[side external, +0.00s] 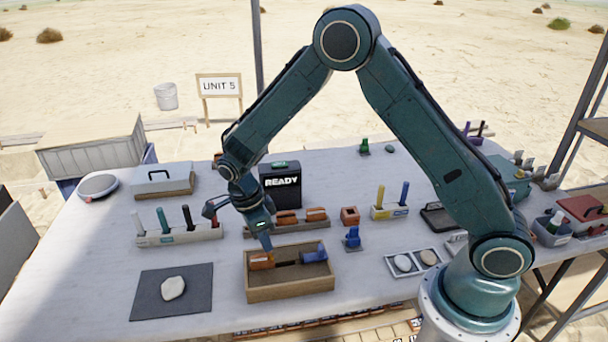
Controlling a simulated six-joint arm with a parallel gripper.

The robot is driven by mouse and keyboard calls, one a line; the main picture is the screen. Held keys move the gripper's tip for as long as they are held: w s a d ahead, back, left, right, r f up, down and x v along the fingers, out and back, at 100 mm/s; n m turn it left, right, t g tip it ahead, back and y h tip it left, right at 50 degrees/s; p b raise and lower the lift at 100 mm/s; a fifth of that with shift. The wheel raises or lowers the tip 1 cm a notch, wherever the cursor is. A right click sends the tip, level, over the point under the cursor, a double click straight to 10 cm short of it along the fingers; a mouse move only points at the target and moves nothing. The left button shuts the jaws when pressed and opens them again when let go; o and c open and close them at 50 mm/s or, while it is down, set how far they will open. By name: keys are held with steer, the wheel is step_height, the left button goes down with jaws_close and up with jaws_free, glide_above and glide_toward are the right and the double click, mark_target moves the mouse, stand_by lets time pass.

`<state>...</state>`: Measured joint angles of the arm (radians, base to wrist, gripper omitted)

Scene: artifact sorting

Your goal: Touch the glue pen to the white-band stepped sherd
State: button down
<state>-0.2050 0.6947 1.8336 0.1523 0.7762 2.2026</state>
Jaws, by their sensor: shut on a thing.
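My gripper (263,242) points down over the left part of a wooden tray (291,292). Its fingertips are shut at an orange piece (261,262), which still lies low in the tray. A dark slim part and a blue piece (315,256) lie to its right in the same tray. I cannot tell which thing is the glue pen. A pale rounded piece (173,288) lies on a dark mat (145,309) left of the tray; no white band or step can be made out on it.
A rack (180,236) with several upright pens stands left of my gripper. A black READY box (280,187) and a long holder with orange-brown pieces (287,226) stand behind the tray. A blue piece (352,238) and a two-part tray (417,272) with pale pieces stand to the right.

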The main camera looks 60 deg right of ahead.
steer(key=shift+f, duration=0.45)
stand_by(2.4)
steer(key=shift+r, duration=0.1)
steer(key=shift+r, duration=3.95)
steer(key=s+d+f+n+t, duration=0.1)
steer(key=d+f+n+t, duration=0.1)
steer(key=n, duration=1)
steer(key=s+d+f+n+t+y, duration=0.1)
steer(key=d+f+n+t, duration=0.1)
steer(key=n, duration=1)
steer(key=shift+d+f, duration=0.85)
steer(key=shift+f, duration=0.1)
